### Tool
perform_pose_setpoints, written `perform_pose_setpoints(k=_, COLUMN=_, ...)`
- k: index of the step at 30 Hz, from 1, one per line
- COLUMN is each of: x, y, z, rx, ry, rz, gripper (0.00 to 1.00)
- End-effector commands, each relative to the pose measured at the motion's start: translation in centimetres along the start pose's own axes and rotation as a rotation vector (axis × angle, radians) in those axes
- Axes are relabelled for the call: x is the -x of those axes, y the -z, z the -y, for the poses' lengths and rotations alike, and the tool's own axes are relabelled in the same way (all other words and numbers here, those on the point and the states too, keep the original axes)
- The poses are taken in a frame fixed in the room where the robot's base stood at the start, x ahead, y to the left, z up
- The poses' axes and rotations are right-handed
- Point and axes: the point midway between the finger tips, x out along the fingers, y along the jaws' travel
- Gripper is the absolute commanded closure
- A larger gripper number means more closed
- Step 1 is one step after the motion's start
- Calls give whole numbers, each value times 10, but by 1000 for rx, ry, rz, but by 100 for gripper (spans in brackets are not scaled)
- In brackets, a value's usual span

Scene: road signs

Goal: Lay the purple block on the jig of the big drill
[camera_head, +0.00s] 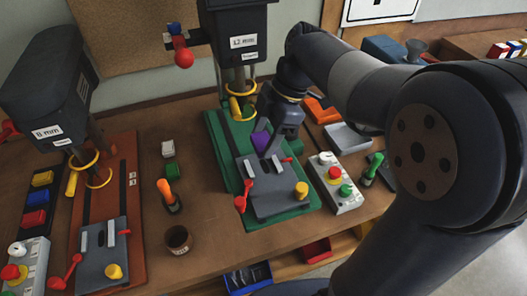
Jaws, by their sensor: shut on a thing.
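The purple block (261,142) is between the fingers of my gripper (269,144), which is shut on it. My gripper points down over the back part of the grey jig (285,205) of the big drill (240,45), labelled 12 mm. The block shows above the jig's back edge; I cannot tell whether it touches the jig. The jig sits on a green base (226,165), with a red lever (246,190) at its left, a yellow knob (301,189) at its right and pale upright strips on top. My fingers hide part of the block.
The smaller 8 mm drill (45,95) and its jig (103,255) stand at the left. A control box (335,181) is right of the big jig.

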Motion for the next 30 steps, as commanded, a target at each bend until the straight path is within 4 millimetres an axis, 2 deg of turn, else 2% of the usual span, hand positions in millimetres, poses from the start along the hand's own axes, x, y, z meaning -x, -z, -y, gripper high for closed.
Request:
perform_pose_setpoints(k=3, x=-18, y=-8, z=0, rx=-2, ry=2, rz=-1, gripper=72)
perform_pose_setpoints(k=15, x=-61, y=-25, z=0, rx=0, ry=1, rz=0, gripper=72)
perform_pose_setpoints(k=27, x=-67, y=-28, z=0, rx=0, ry=-2, rz=0, gripper=72)
perform_pose_setpoints(k=28, x=-66, y=-27, z=0, rx=0, ry=-1, rz=0, gripper=44)
perform_pose_setpoints(k=30, x=-66, y=-27, z=0, rx=0, ry=-1, rz=0, gripper=38)
